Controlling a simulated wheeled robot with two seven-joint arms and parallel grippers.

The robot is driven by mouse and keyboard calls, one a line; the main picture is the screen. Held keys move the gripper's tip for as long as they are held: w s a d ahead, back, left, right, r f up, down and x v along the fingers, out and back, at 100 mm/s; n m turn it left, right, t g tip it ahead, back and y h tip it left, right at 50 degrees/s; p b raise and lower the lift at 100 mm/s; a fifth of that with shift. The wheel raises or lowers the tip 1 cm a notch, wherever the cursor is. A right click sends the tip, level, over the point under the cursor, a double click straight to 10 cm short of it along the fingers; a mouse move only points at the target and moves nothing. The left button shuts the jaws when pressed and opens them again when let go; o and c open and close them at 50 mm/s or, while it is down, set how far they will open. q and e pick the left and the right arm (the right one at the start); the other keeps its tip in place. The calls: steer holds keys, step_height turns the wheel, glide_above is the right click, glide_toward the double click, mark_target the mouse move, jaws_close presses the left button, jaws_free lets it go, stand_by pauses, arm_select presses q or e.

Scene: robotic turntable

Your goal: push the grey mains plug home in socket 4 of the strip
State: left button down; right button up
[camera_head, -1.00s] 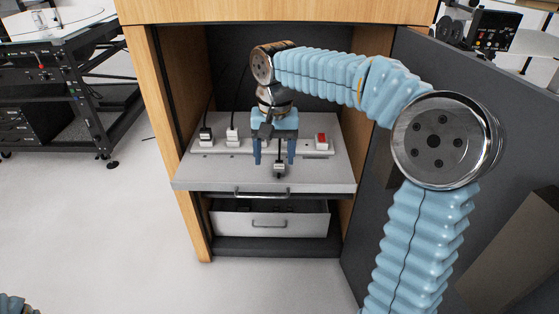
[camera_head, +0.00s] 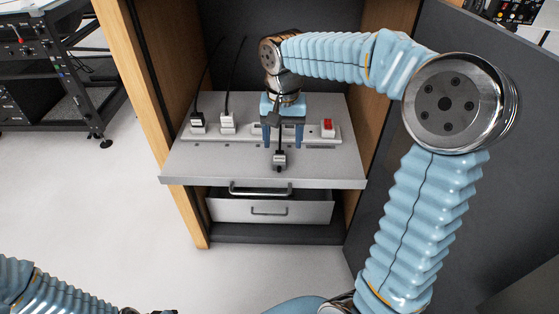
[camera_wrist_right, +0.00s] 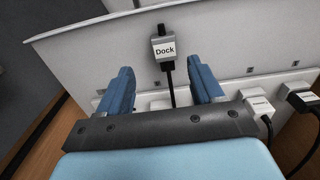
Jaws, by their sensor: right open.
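The grey mains plug (camera_head: 280,160) lies on the pull-out shelf, in front of the white strip (camera_head: 250,139). In the right wrist view the plug (camera_wrist_right: 164,49), labelled "Dock", sits beyond the fingertips, and its black cord runs back between the fingers. My right gripper (camera_head: 282,143) is open and empty above the strip; it also shows in the right wrist view (camera_wrist_right: 162,82). The gripper hides the strip's middle sockets, and I cannot make out socket 4. My left arm enters at the lower left; its gripper (camera_head: 150,311) is barely in frame.
A black-topped plug (camera_head: 198,124) and a white plug (camera_head: 227,122) stand in the strip's left sockets, with cords rising behind. A red switch (camera_head: 328,125) is at its right end. Wooden cabinet walls flank the shelf (camera_head: 215,170). A drawer (camera_head: 270,210) is below.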

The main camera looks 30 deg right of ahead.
mark_target(280, 157)
steer(key=f, duration=0.5)
steer(key=shift+w+a+f, duration=0.2)
steer(key=shift+a+f, duration=0.1)
jaws_close()
